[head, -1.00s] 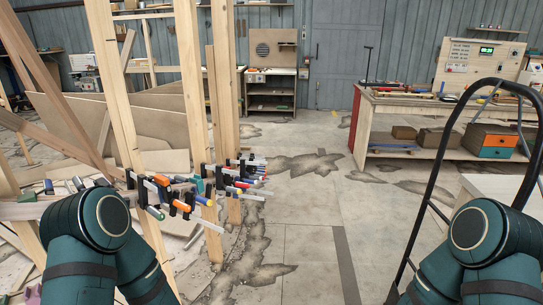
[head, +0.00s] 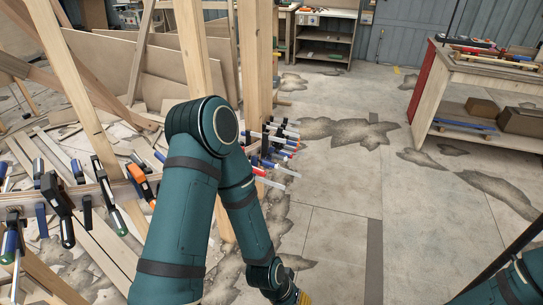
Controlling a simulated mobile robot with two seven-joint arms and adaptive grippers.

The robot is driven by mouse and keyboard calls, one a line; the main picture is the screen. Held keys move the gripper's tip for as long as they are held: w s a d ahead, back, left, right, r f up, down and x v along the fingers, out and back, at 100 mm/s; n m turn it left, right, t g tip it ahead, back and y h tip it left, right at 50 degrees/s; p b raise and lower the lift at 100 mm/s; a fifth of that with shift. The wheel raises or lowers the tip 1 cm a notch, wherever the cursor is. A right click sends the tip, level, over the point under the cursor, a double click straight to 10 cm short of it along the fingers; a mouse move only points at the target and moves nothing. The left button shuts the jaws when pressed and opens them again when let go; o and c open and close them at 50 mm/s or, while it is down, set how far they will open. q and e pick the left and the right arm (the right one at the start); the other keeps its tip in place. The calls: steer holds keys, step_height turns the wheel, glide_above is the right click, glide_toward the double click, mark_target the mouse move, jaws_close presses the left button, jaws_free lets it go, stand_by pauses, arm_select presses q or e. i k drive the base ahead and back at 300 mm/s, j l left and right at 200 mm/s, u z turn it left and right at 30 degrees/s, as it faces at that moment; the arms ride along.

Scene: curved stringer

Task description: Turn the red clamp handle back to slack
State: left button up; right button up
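Several bar clamps sit along a wooden rail at the left, some with blue, green and orange handles, such as the orange-handled clamp (head: 139,182). More clamps stick out to the right of my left arm, with white, blue and red handles. One red clamp handle (head: 258,171) shows just right of my arm; more red parts lie a little farther back. I cannot tell which red handle the task names or how tight it is. My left arm covers the middle of the rail.
Upright wooden posts (head: 192,45) stand behind the clamps. Loose boards lie on the floor at the left. A workbench (head: 500,70) with boxes underneath stands at the upper right. The concrete floor between it and the clamps is clear.

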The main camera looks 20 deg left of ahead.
mark_target(257, 171)
steer(key=i+u, duration=0.15)
steer(key=i, duration=0.3)
steer(key=i+l+u, duration=0.1)
steer(key=i, duration=0.35)
steer(key=i+l+u, duration=0.15)
steer(key=i, duration=0.3)
steer(key=i+l+u, duration=0.15)
steer(key=i+u, duration=0.25)
steer(key=i+l+u, duration=0.2)
steer(key=u, duration=0.2)
steer(key=i+l+u, duration=0.25)
steer(key=u, duration=0.15)
steer(key=i+l+u, duration=0.2)
steer(key=l+u, duration=0.2)
steer(key=i+l+u, duration=0.1)
steer(key=l+u, duration=0.3)
steer(key=l, duration=0.1)
